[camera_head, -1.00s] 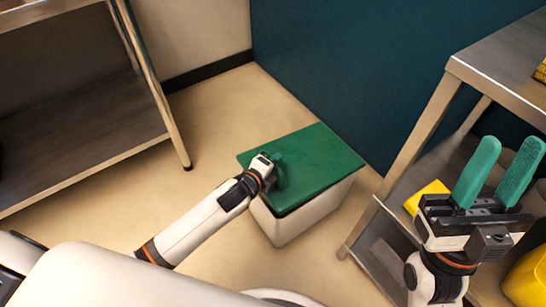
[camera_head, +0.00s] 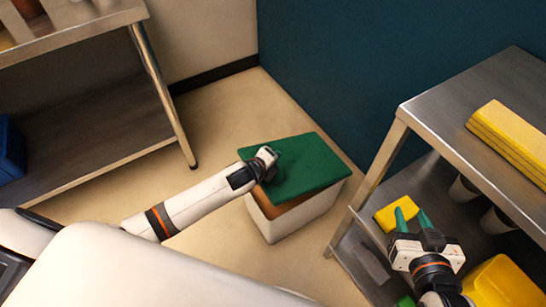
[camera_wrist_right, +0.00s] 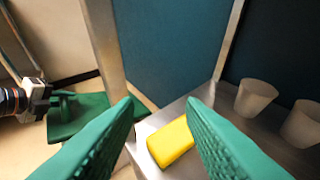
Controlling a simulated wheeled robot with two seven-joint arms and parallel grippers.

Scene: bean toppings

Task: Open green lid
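The green lid (camera_head: 311,160) sits over a white bin (camera_head: 292,225) on the floor. A brown strip shows between the lid's near edge and the bin rim, so the lid is raised or shifted there. My left gripper (camera_head: 272,168) is at the lid's left part, on top of it; its fingers are mostly hidden, but it appears closed on the lid. The lid (camera_wrist_right: 75,128) and left wrist also show at the left of the right wrist view. My right gripper (camera_head: 412,217) is open and empty, its teal fingers apart near a yellow sponge-like block (camera_head: 395,213).
A metal shelf unit (camera_head: 463,90) on the right holds yellow blocks (camera_head: 515,140) on top and pale cups (camera_wrist_right: 254,97) below. A yellow container (camera_head: 503,283) is at the lower right. Another metal shelf (camera_head: 95,130) stands left. Floor between them is clear around the bin.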

